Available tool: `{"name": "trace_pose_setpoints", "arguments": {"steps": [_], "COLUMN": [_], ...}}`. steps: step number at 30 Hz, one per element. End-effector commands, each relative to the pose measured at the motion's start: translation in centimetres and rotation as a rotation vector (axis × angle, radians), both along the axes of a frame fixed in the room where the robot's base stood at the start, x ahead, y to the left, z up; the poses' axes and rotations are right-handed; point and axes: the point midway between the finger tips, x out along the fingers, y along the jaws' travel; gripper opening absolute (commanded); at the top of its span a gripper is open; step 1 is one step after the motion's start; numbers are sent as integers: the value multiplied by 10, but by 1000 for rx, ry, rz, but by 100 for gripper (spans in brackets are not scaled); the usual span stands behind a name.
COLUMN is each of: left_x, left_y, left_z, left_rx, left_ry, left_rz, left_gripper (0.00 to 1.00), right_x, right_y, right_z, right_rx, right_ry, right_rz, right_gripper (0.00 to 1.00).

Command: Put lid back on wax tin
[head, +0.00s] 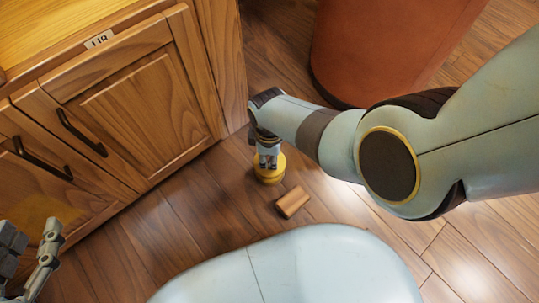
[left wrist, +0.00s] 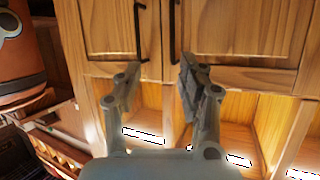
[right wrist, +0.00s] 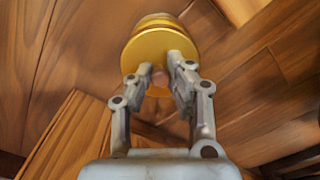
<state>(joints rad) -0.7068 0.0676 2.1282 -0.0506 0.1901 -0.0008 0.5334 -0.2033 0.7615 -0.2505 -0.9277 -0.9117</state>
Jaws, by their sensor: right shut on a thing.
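A yellow-gold round lid (head: 277,159) lies under my right gripper (head: 268,160) near the floor beside the cabinet; it also shows as a gold disc in the right wrist view (right wrist: 143,50). My right gripper is shut on the lid, its fingertips around a small brownish knob. The yellow wax tin (head: 269,179) shows just below the lid, and its edge shows beyond the lid in the right wrist view (right wrist: 158,19). I cannot tell whether the lid sits fully on it. My left gripper (head: 32,238) is open and empty, facing cabinet doors in the left wrist view (left wrist: 157,78).
A wooden cabinet (head: 140,110) with dark handles stands at the left. A large reddish-brown round object (head: 385,45) stands at the back. The floor around the tin is otherwise mostly clear.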

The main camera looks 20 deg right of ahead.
Motion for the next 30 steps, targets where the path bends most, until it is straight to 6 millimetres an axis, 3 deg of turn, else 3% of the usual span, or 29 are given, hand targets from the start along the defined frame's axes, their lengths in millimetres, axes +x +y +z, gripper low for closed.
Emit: {"name": "trace_pose_setpoints", "arguments": {"steps": [30], "left_x": [57], "left_y": [-11], "left_z": [95], "left_rx": [0], "left_ry": [-438], "left_rz": [-49], "left_gripper": [40], "right_x": [-1], "right_y": [0], "right_z": [-22], "right_rx": [0], "right_ry": [1], "right_rz": [0], "right_gripper": [0]}}
